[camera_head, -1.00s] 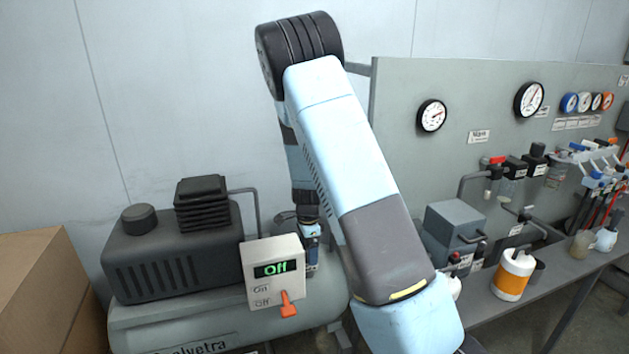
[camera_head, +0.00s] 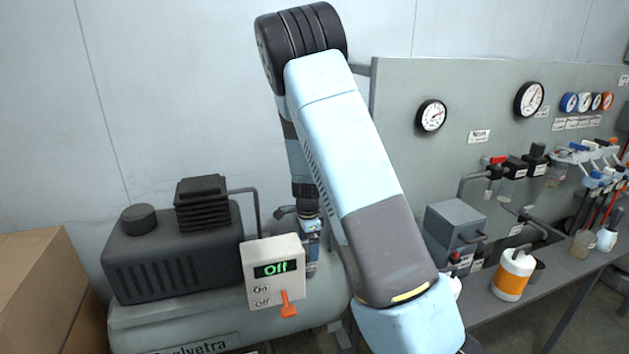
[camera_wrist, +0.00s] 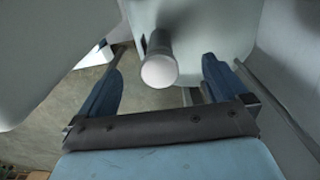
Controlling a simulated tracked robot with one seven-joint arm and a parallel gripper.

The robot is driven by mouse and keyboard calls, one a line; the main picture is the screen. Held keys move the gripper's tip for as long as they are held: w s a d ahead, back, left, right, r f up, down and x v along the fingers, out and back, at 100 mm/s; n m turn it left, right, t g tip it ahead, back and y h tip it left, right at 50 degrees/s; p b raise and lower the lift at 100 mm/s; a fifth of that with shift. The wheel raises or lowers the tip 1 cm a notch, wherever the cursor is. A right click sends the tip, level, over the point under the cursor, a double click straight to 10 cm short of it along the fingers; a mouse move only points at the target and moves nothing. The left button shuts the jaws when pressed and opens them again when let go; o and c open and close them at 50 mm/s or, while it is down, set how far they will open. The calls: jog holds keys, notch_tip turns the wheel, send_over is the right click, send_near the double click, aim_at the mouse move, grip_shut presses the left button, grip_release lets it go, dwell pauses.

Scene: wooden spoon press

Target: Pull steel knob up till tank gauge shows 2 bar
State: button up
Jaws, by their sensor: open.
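In the wrist view, a short cylinder with a pale round end (camera_wrist: 159,72) points toward the camera between the fingers; it looks like the steel knob. My gripper (camera_wrist: 164,58) is open, with one blue finger on each side of it and gaps showing on both sides. In the head view my gripper (camera_head: 311,252) is low over the grey tank (camera_head: 215,318), partly hidden behind the switch box. The knob is not clearly visible there. I cannot make out a tank gauge on the tank. Two round gauges (camera_head: 431,116) (camera_head: 528,99) hang on the wall panel; their readings are too small to tell.
A dark compressor motor (camera_head: 172,258) sits on the tank. Cardboard boxes (camera_head: 40,290) stand at left. A bench with an orange-and-white canister (camera_head: 513,274) is at right.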

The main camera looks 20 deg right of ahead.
jog(key=shift+r, duration=2.5)
jog(key=shift+s+r, duration=0.15)
jog(key=shift+r, duration=0.35)
jog(key=s+r+n+t+y, duration=0.1)
jog(key=s+r+n+t, duration=0.1)
jog(key=s+r+n, duration=0.75)
jog(key=s+r+n+t, duration=0.2)
jog(key=s+r+n, duration=0.2)
jog(key=s+r, duration=1)
jog(key=s+r+n+t+h, duration=0.1)
jog(key=s+r+n, duration=0.3)
jog(key=s, duration=0.4)
jog(key=shift+s+a+r+t, duration=0.2)
jog(key=shift+r+t, duration=0.1)
jog(key=shift+r, duration=0.35)
